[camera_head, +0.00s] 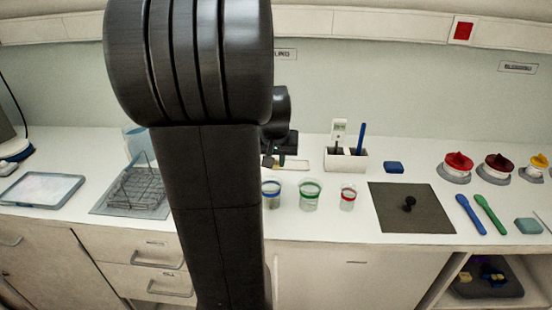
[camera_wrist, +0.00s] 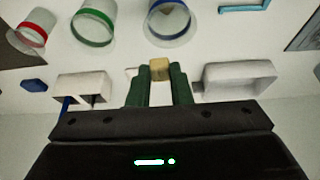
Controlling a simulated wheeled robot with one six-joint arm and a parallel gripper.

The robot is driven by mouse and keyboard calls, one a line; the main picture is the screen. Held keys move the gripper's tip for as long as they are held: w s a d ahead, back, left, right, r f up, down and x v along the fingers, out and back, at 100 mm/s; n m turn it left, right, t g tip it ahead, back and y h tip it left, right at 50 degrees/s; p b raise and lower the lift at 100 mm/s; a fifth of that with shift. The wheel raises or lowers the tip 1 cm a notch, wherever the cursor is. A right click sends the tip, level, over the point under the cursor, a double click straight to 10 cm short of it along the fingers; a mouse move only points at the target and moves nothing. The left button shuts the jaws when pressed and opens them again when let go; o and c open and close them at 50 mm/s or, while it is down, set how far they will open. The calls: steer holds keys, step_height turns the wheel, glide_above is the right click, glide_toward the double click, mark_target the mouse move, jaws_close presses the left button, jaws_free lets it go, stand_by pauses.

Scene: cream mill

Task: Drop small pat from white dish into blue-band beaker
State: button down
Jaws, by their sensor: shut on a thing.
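My gripper (camera_wrist: 160,74) is shut on a small yellow pat (camera_wrist: 159,66) between its green fingertips in the wrist view. The blue-band beaker (camera_wrist: 168,24) stands just beyond the pat there; the pat appears outside its opening. In the head view, the blue-band beaker (camera_head: 271,194) is partly hidden by my arm, and my gripper (camera_head: 275,162) is behind it over the counter. A white rectangular dish (camera_wrist: 240,76) is right of my fingers in the wrist view. My arm covers that area in the head view.
A green-band beaker (camera_head: 310,195) and a red-band beaker (camera_head: 348,198) stand beside the blue-band one. A white holder (camera_head: 345,159) and a dark mat (camera_head: 411,208) lie to the right. A wire rack (camera_head: 138,188) is left of my arm.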

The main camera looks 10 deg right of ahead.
step_height(320, 180, down, 6)
steer(key=b, duration=0.4)
steer(key=shift+w+d, duration=0.1)
steer(key=c, duration=1.2)
jaws_free()
steer(key=shift+c, duration=0.2)
steer(key=shift+r, duration=0.15)
steer(key=v, duration=1.3)
steer(key=shift+r, duration=0.3)
steer(key=shift+f, duration=0.1)
